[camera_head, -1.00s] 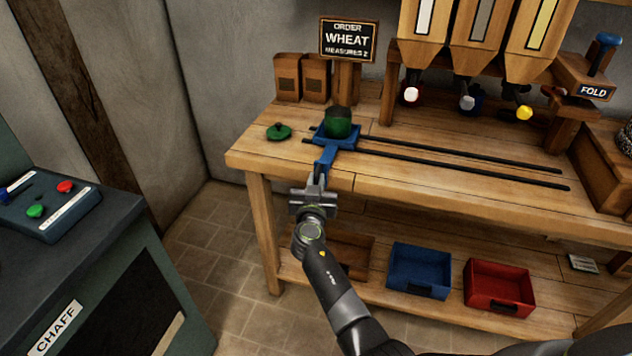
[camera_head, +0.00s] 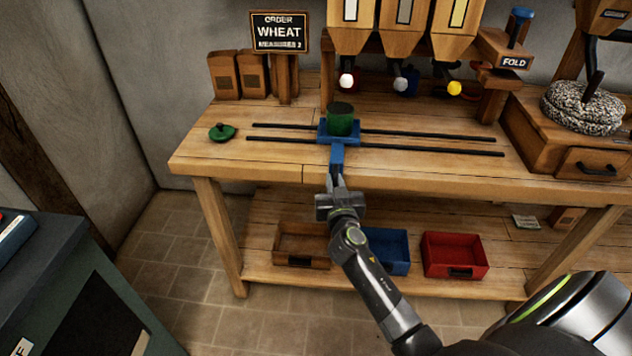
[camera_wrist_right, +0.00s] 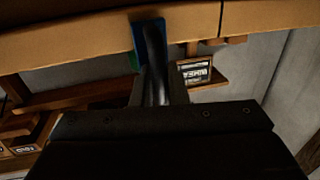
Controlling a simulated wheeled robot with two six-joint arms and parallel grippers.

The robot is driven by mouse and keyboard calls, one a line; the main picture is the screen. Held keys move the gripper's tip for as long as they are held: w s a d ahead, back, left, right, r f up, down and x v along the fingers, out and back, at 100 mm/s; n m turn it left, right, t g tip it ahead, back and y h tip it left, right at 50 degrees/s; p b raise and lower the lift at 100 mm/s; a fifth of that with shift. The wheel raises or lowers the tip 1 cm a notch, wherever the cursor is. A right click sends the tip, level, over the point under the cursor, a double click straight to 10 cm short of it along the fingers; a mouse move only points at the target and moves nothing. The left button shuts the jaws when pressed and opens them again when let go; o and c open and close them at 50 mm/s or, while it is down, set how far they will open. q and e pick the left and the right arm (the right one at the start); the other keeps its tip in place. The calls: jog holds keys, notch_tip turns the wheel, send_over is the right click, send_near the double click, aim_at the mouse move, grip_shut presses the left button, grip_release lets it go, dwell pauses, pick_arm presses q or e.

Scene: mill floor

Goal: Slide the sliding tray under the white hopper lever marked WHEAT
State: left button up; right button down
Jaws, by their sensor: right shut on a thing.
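The blue sliding tray (camera_head: 324,138) sits on two dark rails on the bench, with a green canister (camera_head: 340,118) standing upright on it. My right gripper (camera_head: 338,180) is shut on the tray's blue handle (camera_head: 337,156) at the bench's front edge; the handle also shows in the right wrist view (camera_wrist_right: 146,36). The white hopper lever (camera_head: 347,80) hangs above and behind the canister, almost in line with it in the head view, slightly to its right. The order sign (camera_head: 279,32) reads WHEAT, MEASURES 2. My left gripper is not in view.
A grey lever (camera_head: 401,84) and a yellow lever (camera_head: 455,88) hang further right. The rails (camera_head: 440,150) are clear to the right. A green lid (camera_head: 222,132) lies left. Wooden, blue and red bins (camera_head: 455,254) stand on the lower shelf.

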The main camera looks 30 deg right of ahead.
jog(key=shift+s+d, duration=0.4)
jog(key=shift+d, duration=0.15)
jog(key=c, duration=1.8)
grip_release()
jog(key=shift+w, duration=0.1)
jog(key=b+v, duration=0.2)
jog(key=v, duration=1.5)
jog(key=shift+s, duration=0.2)
